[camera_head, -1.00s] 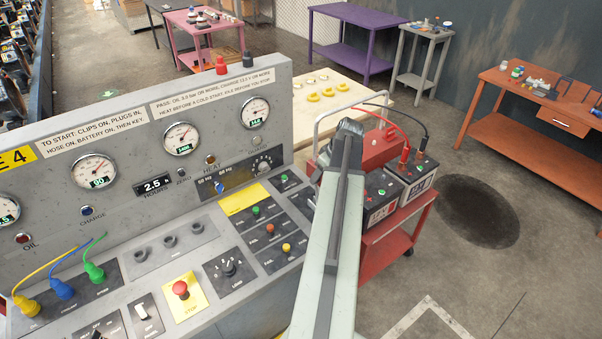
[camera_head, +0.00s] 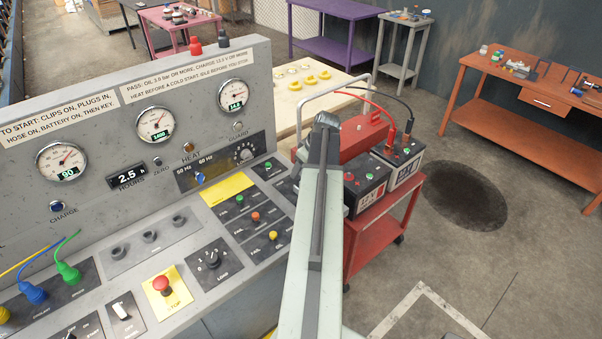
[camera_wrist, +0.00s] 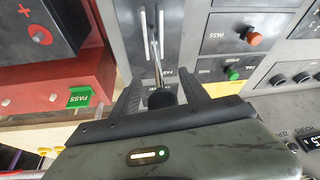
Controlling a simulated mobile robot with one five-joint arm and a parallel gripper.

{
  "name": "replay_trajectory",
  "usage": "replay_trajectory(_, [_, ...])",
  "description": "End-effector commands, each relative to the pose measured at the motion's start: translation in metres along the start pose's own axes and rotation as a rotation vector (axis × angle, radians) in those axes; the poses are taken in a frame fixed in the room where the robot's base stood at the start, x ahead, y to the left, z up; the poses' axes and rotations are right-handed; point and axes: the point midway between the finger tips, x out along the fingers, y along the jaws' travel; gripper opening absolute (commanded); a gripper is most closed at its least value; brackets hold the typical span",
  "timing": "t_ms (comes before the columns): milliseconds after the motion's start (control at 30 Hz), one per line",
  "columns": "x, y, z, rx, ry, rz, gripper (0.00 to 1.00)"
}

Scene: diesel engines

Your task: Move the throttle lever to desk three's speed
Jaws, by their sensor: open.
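The throttle lever shows in the wrist view as a thin metal stem with a round black knob (camera_wrist: 162,98), rising from a slotted plate (camera_wrist: 150,28). My gripper (camera_wrist: 160,78) is open, with one dark finger on each side of the lever. I cannot tell whether either finger touches it. In the head view my arm covers the lever and the jaws. A gauge with a green readout (camera_head: 154,125) sits in the middle of the console's upright panel. The desk number sign is out of the frame.
The grey console (camera_head: 217,223) carries a red stop button (camera_head: 161,284), a load knob (camera_head: 212,260) and pass/fail lamps beside my arm. A red cart (camera_head: 381,226) with batteries (camera_head: 403,160) stands close on the right. Open floor lies beyond it.

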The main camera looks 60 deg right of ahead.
Motion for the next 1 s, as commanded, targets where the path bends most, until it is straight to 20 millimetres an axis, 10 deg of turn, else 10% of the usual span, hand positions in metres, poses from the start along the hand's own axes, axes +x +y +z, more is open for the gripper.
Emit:
replay_trajectory(133, [-0.0015,-0.0004,-0.0008,0.0,0.0,0.0,0.5])
replay_trajectory(333, [-0.0014,-0.0006,-0.0011,-0.001,0.0,0.0,0.0])
replay_trajectory(1000, [-0.0012,-0.0008,-0.0017,-0.002,0.001,0.0,0.0])
